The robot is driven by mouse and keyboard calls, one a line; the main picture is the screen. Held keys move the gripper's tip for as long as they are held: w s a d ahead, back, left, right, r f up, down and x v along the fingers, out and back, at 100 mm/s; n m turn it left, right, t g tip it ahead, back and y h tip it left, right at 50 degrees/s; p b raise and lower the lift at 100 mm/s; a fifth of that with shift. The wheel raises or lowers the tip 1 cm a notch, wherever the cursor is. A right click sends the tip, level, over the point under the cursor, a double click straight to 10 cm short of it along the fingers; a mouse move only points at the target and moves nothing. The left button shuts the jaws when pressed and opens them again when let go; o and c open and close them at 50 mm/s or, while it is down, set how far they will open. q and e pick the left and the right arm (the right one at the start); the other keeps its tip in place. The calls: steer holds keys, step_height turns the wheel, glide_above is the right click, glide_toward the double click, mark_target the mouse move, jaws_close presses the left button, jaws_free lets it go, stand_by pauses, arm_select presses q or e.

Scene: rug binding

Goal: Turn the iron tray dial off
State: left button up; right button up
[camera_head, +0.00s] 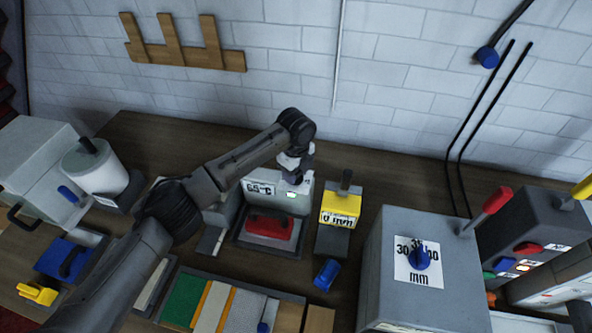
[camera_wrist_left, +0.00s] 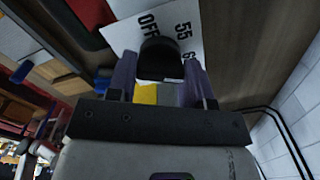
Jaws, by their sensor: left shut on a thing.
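The iron tray (camera_head: 248,243) stands near the middle of the bench with a red iron (camera_head: 270,227) lying in it. Its grey upright back carries a white label (camera_head: 258,188) reading about 65 °C. My left gripper (camera_head: 295,180) reaches down over the right part of that back and hides the dial in the head view. In the left wrist view the black dial (camera_wrist_left: 160,58) sits between the fingers of my left gripper (camera_wrist_left: 160,76), which are shut on it. The scale plate (camera_wrist_left: 185,22) around it shows OFF and 55. Which mark the dial points to cannot be told. My right gripper is not in view.
A yellow block (camera_head: 341,204) with a black handle stands close right of the tray. A blue piece (camera_head: 327,274) lies in front of it. A large grey box (camera_head: 425,285) with a blue knob stands farther right. Colored strips (camera_head: 185,298) lie in front, and a white cylinder (camera_head: 95,172) stands left.

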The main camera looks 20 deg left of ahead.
arm_select(q)
steer(key=n+p, duration=0.2)
steer(key=p, duration=0.1)
steer(key=n+p, duration=0.5)
steer(key=p, duration=0.2)
steer(key=shift+r+n, duration=0.3)
steer(key=n+p, duration=0.2)
steer(key=shift+n, duration=0.3)
steer(key=n+p, duration=0.2)
steer(key=shift+f+n, duration=0.1)
steer(key=shift+n, duration=0.3)
steer(key=n+p, duration=0.1)
steer(key=n, duration=0.2)
steer(key=shift+n+p, duration=0.3)
steer(key=shift+p, duration=0.1)
steer(key=n+p, duration=0.1)
steer(key=n, duration=0.2)
steer(key=shift+n, duration=0.3)
steer(key=shift+f+n+p, duration=0.1)
steer(key=shift+n+p, duration=0.45)
steer(key=shift+n, duration=1.35)
steer(key=o, duration=0.9)
